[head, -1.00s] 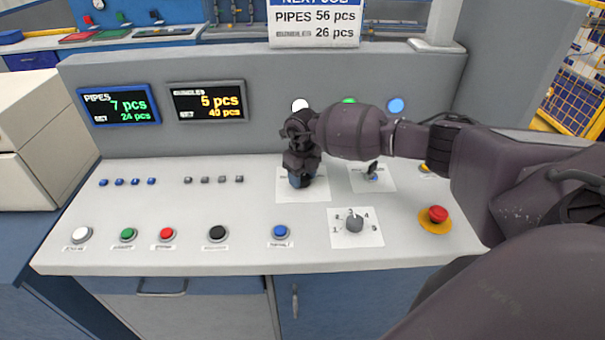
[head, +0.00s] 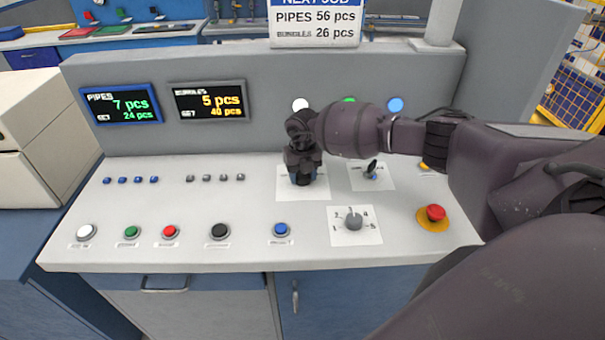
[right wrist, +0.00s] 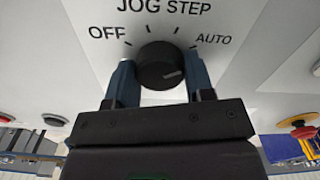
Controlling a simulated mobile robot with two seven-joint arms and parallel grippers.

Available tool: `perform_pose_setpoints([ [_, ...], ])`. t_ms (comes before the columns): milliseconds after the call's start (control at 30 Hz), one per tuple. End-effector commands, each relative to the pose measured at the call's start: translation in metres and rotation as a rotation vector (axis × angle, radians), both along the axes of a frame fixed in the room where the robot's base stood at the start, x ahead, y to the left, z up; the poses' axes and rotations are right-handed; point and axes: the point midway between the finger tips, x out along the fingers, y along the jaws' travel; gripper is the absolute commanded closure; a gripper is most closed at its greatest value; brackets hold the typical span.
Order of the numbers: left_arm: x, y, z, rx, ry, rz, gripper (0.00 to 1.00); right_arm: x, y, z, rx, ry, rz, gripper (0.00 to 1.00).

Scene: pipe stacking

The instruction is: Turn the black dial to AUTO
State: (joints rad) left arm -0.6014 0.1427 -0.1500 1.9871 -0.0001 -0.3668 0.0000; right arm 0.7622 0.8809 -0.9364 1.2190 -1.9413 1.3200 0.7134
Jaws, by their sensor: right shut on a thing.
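The black dial (right wrist: 160,66) sits on a white label plate in the right wrist view, with OFF, JOG, STEP and AUTO (right wrist: 213,38) printed around it. A pale mark on its face runs toward the right, on the AUTO side; its exact alignment is hard to tell. My right gripper (right wrist: 161,82) has its blue fingers on either side of the dial and is shut on it. In the head view my right gripper (head: 303,177) is down over the label plate (head: 288,190) and hides the dial. My left gripper is not in view.
A grey numbered dial (head: 353,222) and a red mushroom button (head: 435,213) are in front and to the right. A small black switch (head: 371,167) is close to the right of my gripper. Several push buttons, including a blue one (head: 281,230), line the front.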

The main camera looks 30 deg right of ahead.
Motion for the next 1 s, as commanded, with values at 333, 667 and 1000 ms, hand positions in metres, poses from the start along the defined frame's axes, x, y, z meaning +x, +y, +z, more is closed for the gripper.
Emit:
perform_pose_setpoints([
  [333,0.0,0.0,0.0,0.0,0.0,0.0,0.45,0.001,0.0,0.001,0.0,-0.001,-0.003,0.36],
  [667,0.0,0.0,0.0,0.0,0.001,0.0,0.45,0.0,0.0,0.001,0.001,-0.001,-0.001,0.26],
  [1000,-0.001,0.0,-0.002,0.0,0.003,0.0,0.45,0.001,-0.001,0.04,-0.001,-0.005,0.0,0.26],
])
